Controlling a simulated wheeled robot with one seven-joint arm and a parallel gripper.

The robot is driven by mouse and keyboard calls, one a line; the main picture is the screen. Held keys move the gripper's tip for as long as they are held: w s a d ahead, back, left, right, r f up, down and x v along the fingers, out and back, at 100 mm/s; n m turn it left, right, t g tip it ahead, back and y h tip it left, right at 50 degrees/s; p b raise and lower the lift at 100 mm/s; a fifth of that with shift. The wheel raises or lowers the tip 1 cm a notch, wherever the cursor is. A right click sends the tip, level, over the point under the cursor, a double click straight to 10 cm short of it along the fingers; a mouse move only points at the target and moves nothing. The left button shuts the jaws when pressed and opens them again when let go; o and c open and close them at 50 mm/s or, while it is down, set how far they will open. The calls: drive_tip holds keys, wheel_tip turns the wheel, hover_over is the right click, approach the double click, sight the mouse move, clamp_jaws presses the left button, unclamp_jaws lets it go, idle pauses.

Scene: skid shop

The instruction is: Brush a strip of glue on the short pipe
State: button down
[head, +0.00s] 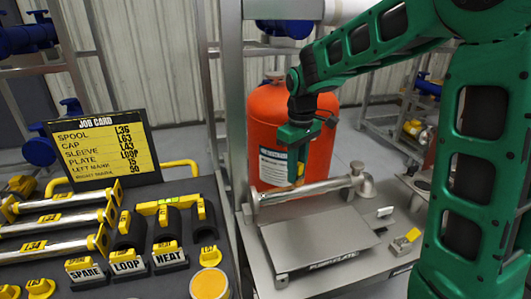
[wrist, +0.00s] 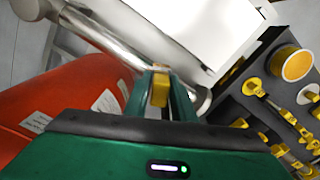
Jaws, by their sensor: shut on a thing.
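My gripper (head: 298,172) hangs pointing down over the steel pipe (head: 305,189) on the grey bench at the centre. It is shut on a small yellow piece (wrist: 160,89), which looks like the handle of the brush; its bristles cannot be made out. The pipe lies level, its left end at an upright flange and its right end at a fitting. In the wrist view the pipe (wrist: 125,38) runs diagonally just beyond the fingers. Whether the brush touches the pipe I cannot tell. I see no clear glue strip on the pipe.
An orange cylinder (head: 268,110) stands close behind the pipe. A flat grey plate (head: 320,238) lies in front. A dark tray at left holds labelled pipes (head: 55,222), black sleeves, a round yellow-topped pot (head: 210,284) and a job card (head: 103,147). A small yellow-and-grey block (head: 405,241) sits at right.

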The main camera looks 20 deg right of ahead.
drive_tip(key=shift+r, duration=2.7)
